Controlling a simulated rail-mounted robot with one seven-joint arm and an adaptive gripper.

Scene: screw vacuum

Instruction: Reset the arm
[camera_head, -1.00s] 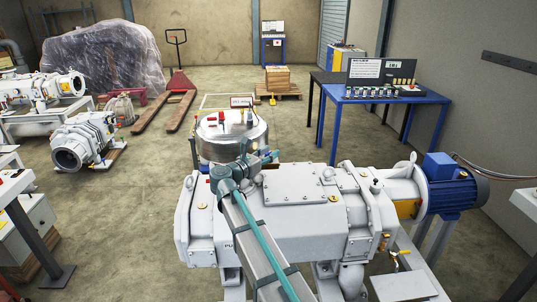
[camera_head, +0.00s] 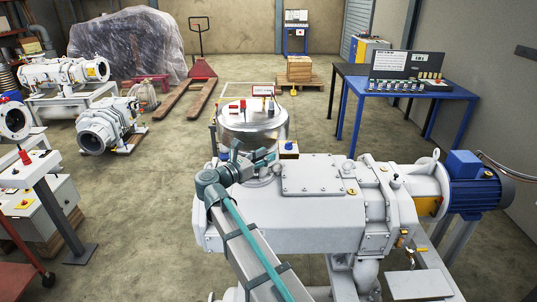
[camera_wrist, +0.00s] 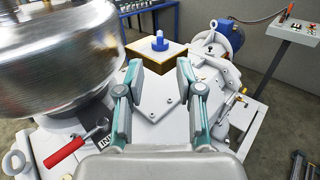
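My gripper (camera_head: 262,156) is at the end of my grey and teal arm, above the near left part of the large white pump (camera_head: 300,217) in the head view. In the wrist view my gripper (camera_wrist: 158,74) has its two fingers spread apart, with nothing between them. A white-topped box with yellow sides and a blue knob (camera_wrist: 160,42) stands beyond the fingertips. The pump's white surface (camera_wrist: 157,97) shows below and between the fingers.
A shiny metal drum (camera_head: 252,124) stands just behind the gripper and fills the upper left of the wrist view. A blue motor (camera_head: 478,184) is at right. A blue table (camera_head: 405,92) stands behind.

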